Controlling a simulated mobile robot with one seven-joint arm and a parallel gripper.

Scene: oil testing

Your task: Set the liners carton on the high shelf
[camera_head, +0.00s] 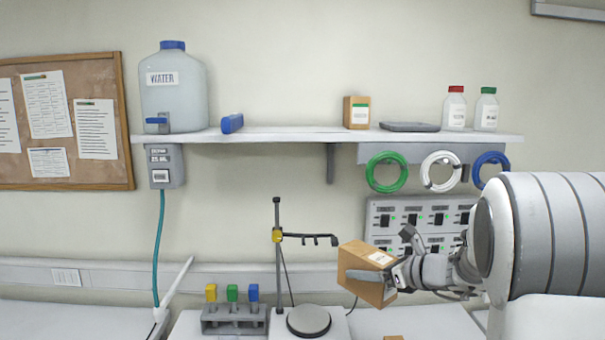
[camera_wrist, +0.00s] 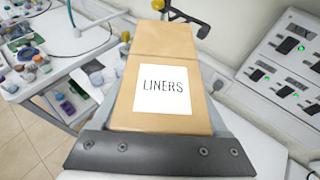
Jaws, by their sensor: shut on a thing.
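The liners carton (camera_head: 359,262) is a brown cardboard box, held tilted above the bench. Its white "LINERS" label faces the camera in the wrist view (camera_wrist: 165,115). My gripper (camera_head: 392,274) is shut on the carton from its right side in the head view. The fingertips are partly hidden by the box. The high shelf (camera_head: 270,136) is a long white wall shelf above and behind the carton. The carton is apart from the shelf and lower than it.
On the shelf stand a water jug (camera_head: 175,90), a blue cylinder (camera_head: 232,123), a small brown box (camera_head: 356,112), a grey flat item (camera_head: 409,126) and two bottles (camera_head: 455,108). The shelf's middle is bare. A stand (camera_head: 278,250) rises left of the carton.

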